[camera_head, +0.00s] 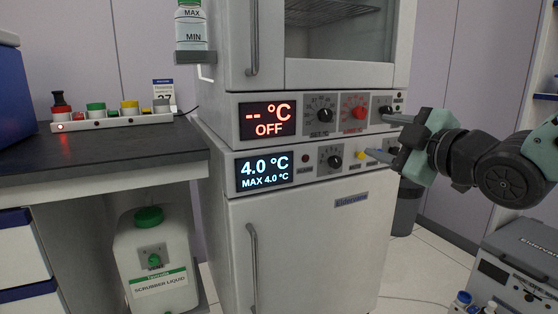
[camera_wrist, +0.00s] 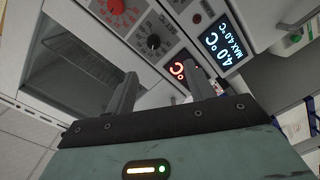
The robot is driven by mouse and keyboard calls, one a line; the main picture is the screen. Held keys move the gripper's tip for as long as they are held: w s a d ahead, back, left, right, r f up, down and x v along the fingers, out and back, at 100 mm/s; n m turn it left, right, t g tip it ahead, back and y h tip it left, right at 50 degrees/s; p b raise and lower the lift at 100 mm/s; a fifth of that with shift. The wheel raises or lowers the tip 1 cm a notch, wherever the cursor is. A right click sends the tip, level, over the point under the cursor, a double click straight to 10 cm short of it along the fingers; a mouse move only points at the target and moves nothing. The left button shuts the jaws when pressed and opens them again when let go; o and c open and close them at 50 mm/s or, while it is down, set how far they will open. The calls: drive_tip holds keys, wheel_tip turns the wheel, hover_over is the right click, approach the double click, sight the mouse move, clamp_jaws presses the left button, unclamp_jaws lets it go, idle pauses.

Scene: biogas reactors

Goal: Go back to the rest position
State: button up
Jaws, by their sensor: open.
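My gripper (camera_head: 376,136) is at the right of the head view, in front of the cabinet's control panels. Its two fingers are apart with nothing between them. One finger's tip lies close to the yellow button (camera_head: 360,155) in the picture; I cannot tell whether they touch. In the wrist view my gripper (camera_wrist: 158,80) points at the panels. The upper display (camera_head: 268,120) reads "-- °C OFF" in red. The lower display (camera_head: 265,170) reads "4.0 °C, MAX 4.0 °C". The red knob (camera_head: 355,107) and black knob (camera_head: 324,115) are on the upper panel.
A dark worktop (camera_head: 110,148) with a row of coloured buttons (camera_head: 112,119) stands at the left. A white scrubber liquid canister (camera_head: 158,262) sits below it. A grey box (camera_head: 520,265) is at the lower right. A dark bin (camera_head: 407,208) stands behind the cabinet.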

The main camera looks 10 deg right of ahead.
drive_tip(key=s+a+f+m+g+h, duration=0.1)
drive_tip(key=s+a+f+m+g, duration=0.15)
drive_tip(key=f, duration=0.25)
drive_tip(key=s+a+f+m+g, duration=0.1)
drive_tip(key=s+a+f+g, duration=0.3)
drive_tip(key=f, duration=0.2)
drive_tip(key=s+a+f+m+g+h, duration=0.1)
drive_tip(key=s+a+f+m+g, duration=0.15)
drive_tip(key=f, duration=0.25)
drive_tip(key=s+a+f+m+g+h, duration=0.1)
drive_tip(key=s+f+g, duration=0.25)
drive_tip(key=s, duration=0.55)
drive_tip(key=s+a+f+m+g+h, duration=0.1)
drive_tip(key=s+a+f+g+h, duration=0.2)
drive_tip(key=s, duration=0.5)
wheel_tip(320, 180, up, 36)
drive_tip(key=d+g+y+p, duration=0.1)
drive_tip(key=p, duration=3.4)
drive_tip(key=shift+w+d+f, duration=0.2)
drive_tip(key=shift+w, duration=0.1)
